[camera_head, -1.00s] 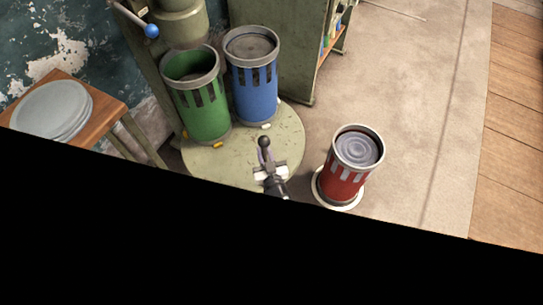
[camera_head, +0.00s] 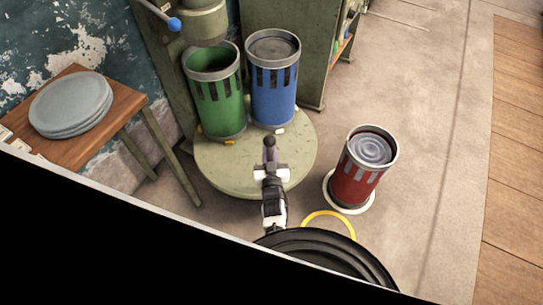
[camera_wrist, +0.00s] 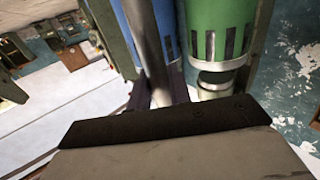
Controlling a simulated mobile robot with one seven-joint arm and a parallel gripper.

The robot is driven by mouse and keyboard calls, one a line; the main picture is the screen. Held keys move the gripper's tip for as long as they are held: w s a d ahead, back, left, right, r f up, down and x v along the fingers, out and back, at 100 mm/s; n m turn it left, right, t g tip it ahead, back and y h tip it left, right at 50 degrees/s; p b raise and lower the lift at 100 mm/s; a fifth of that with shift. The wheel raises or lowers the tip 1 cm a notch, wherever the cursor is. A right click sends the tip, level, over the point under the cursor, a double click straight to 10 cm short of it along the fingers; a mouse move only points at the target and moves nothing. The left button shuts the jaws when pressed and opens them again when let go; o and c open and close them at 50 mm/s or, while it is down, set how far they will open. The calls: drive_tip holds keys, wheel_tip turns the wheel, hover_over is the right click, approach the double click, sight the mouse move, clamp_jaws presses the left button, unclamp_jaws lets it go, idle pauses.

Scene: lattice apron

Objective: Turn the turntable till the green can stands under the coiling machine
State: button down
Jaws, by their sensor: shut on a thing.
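The round green turntable (camera_head: 225,178) carries a green can (camera_head: 214,105) and a blue can (camera_head: 273,92), both upright. The green can is at the left rear, close to the coiling machine (camera_head: 206,22); the machine's head is above and behind its open rim. Exact alignment is hard to tell. My gripper (camera_head: 270,168) is at the turntable's front, shut on an upright handle with a dark ball knob (camera_head: 269,142). In the wrist view the grey handle post (camera_wrist: 148,50) rises between the fingers, with the green can (camera_wrist: 220,28) and blue can (camera_wrist: 128,12) beyond.
A red can (camera_head: 360,178) stands on a white floor disc right of the turntable, apart from it. A wooden table (camera_head: 125,105) with a stack of grey plates (camera_head: 70,108) is at left. A green cabinet (camera_head: 300,45) stands behind.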

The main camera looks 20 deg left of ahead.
drive_tip(key=shift+s+a, duration=0.2)
drive_tip(key=shift+a, duration=0.1)
drive_tip(key=c, duration=1.3)
unclamp_jaws()
drive_tip(key=shift+c, duration=0.2)
drive_tip(key=shift+s+d, duration=0.1)
drive_tip(key=shift+d, duration=0.05)
